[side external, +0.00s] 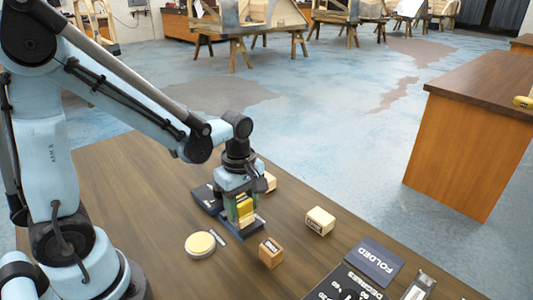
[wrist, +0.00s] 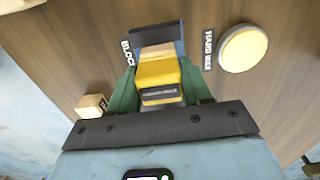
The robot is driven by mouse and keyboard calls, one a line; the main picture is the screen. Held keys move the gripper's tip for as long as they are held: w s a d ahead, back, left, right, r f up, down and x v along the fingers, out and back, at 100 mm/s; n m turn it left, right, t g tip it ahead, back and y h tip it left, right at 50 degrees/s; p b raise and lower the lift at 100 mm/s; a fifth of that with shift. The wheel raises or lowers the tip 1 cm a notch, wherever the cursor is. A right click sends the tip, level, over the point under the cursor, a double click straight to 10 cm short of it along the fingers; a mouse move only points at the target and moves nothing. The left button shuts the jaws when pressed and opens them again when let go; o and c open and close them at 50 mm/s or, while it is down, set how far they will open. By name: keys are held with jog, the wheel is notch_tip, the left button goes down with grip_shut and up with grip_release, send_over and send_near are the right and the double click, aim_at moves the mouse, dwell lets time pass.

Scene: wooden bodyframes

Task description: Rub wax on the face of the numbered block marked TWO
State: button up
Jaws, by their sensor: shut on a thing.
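My gripper (side external: 243,208) is shut on a yellow block-shaped piece (wrist: 158,78) with a dark printed band. It also shows between the green fingers in the wrist view (wrist: 158,90). The piece is over a pale wooden block (wrist: 157,50) on a dark blue pad (wrist: 155,33); I cannot tell whether they touch. Other wooden blocks stand at the front (side external: 271,252), right (side external: 320,221) and behind (side external: 269,182). I cannot read which is TWO.
A dark flat piece (side external: 207,199) lies behind the pad. A dark panel marked "FOLDED" (side external: 375,262), a black printed sheet (side external: 343,284) and a small clear-topped item (side external: 420,286) lie at the front right. The tabletop (side external: 140,195) is bare at the left.

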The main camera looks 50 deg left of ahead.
jog(key=d, duration=0.2)
jog(key=shift+d, duration=0.3)
notch_tip(320, 180, up, 8)
dwell(0.5)
jog(key=shift+f, duration=0.1)
dwell(0.6)
